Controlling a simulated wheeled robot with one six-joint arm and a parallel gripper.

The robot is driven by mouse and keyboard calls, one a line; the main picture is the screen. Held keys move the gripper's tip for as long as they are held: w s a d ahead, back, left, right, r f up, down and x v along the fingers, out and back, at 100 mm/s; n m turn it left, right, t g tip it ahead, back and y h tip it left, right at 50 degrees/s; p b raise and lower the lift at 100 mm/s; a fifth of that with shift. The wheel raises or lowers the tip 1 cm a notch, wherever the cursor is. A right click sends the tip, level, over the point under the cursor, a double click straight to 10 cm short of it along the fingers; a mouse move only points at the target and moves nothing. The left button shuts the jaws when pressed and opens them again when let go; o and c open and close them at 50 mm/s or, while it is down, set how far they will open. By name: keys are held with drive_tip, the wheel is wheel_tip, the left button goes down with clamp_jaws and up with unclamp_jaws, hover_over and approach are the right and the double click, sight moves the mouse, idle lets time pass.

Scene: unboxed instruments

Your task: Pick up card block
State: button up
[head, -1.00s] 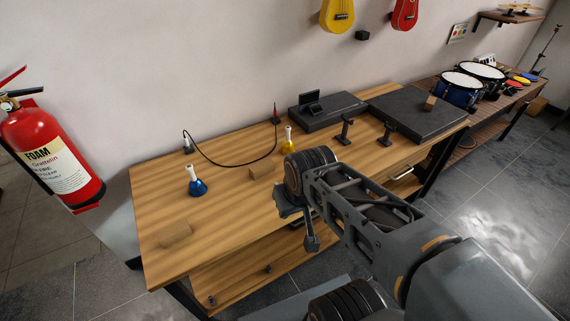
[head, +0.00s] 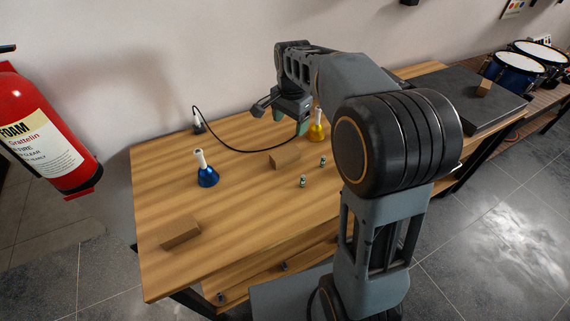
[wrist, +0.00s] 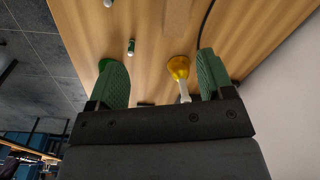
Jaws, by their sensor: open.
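Three tan blocks that look like card show in the head view: a long flat one (head: 180,233) at the table's front left, a small one (head: 283,157) in the middle, and one (head: 484,88) on the dark slab at right. I cannot tell which is the card block. My gripper (head: 282,117) is open and empty above the back of the table, near the yellow bell (head: 317,128). In the wrist view, my gripper's green fingers (wrist: 158,80) stand wide apart, with the yellow bell (wrist: 178,68) showing between them. A tan block (wrist: 178,14) shows at the top edge.
A blue bell (head: 206,170) with a white handle stands left of the middle block. Small green-and-white items (head: 303,181) stand to the right of that block. A black cable (head: 225,147) runs along the back.

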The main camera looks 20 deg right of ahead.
drive_tip(key=w+f+m+b, duration=0.1)
drive_tip(key=w+f+m, duration=0.2)
drive_tip(key=w+f, duration=0.1)
drive_tip(key=b, duration=0.2)
hover_over(285, 152)
drive_tip(key=shift+g, duration=0.4)
wheel_tip(285, 152, down, 8)
drive_tip(key=shift+w+d+r, duration=0.15)
drive_tip(key=shift+r, duration=0.05)
drive_tip(key=shift+f+b, duration=0.3)
drive_tip(key=shift+f, duration=2.8)
drive_tip(key=shift+c, duration=0.3)
drive_tip(key=c, duration=0.9)
